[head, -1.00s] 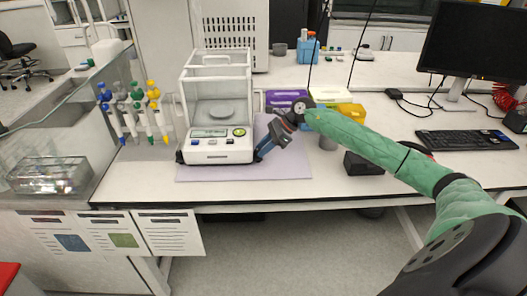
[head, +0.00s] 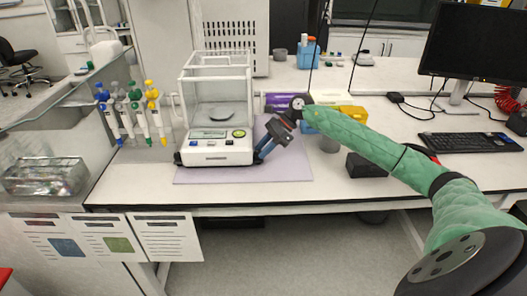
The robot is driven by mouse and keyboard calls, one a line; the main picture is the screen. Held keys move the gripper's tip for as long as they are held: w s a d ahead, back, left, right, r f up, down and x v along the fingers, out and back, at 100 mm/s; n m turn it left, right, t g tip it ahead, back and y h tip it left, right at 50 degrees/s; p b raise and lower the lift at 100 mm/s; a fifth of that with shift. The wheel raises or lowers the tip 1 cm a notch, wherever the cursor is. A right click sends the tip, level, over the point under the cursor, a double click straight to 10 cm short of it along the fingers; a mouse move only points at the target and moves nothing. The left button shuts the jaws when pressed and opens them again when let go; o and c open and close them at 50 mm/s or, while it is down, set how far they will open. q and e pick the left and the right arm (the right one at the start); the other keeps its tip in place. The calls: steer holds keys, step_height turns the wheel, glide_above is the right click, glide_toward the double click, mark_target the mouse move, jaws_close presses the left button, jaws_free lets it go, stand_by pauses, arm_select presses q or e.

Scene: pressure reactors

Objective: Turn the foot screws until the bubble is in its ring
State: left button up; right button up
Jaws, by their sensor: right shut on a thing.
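The white analytical balance (head: 216,157) with a clear draft shield stands on a lilac mat (head: 240,175) on the bench. The round green bubble level (head: 239,134) is on its front panel, right of the display (head: 208,134). The bubble is too small to place against its ring. A dark foot (head: 178,158) shows at the front left corner. My right gripper (head: 261,156) reaches down from the right to the balance's front right corner. It is shut on the foot screw there, which its fingers hide. My left gripper is not in view.
A rack of coloured pipettes (head: 133,112) stands left of the balance. A black box (head: 366,165), a grey cup (head: 330,143) and a yellow box (head: 352,112) lie to the right, near my right arm. A keyboard (head: 470,142) and monitor stand farther right.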

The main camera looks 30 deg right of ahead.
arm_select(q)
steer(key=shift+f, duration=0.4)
arm_select(e)
steer(key=o, duration=1)
steer(key=shift+c, duration=0.2)
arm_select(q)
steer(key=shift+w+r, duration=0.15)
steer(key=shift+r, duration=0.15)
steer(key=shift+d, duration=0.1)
